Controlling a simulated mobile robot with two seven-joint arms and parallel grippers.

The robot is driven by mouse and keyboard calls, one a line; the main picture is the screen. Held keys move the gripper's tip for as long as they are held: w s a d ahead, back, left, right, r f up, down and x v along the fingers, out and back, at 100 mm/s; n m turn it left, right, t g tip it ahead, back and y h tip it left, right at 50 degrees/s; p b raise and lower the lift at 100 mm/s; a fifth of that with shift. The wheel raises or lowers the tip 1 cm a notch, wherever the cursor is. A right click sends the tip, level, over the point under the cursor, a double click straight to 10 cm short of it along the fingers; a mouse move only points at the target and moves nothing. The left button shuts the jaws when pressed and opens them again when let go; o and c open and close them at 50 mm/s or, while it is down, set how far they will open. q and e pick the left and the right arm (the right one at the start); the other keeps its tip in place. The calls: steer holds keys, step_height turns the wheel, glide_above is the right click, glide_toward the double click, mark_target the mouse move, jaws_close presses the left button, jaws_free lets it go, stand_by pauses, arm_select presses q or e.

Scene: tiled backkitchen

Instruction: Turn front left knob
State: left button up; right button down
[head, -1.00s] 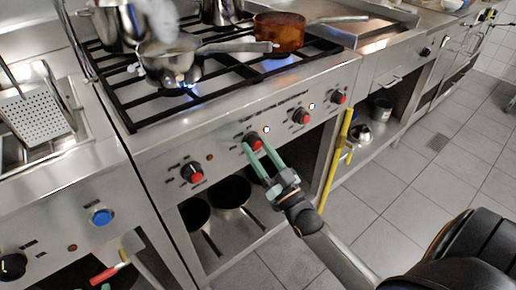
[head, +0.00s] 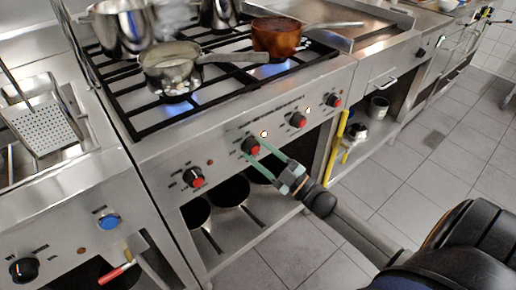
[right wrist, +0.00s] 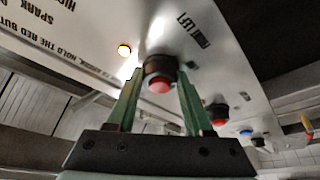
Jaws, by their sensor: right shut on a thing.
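A row of black knobs with red faces runs along the steel stove front. My right gripper (head: 258,160) reaches the second knob from the left (head: 250,146). In the right wrist view, the green fingers of my right gripper (right wrist: 160,88) stand on either side of this knob (right wrist: 159,76) and are shut on it. A printed label beside it, upside down in that view, appears to read FRONT LEFT. The leftmost stove knob (head: 193,177) is free. My left gripper is out of view.
A steel saucepan (head: 170,68) and a copper pot (head: 277,40) stand on the stove grates, with blue flames beneath. Pans (head: 231,191) lie on the shelf below. A yellow bar (head: 338,140) stands right of the stove. Tiled floor to the right is free.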

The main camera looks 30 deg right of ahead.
steer(key=shift+n+g+y+p, duration=0.35)
steer(key=shift+n+g+y, duration=0.05)
steer(key=shift+n, duration=0.7)
steer(key=shift+c, duration=1.5)
jaws_free()
steer(key=v, duration=1.2)
steer(key=shift+s+d, duration=0.2)
steer(key=shift+s, duration=0.05)
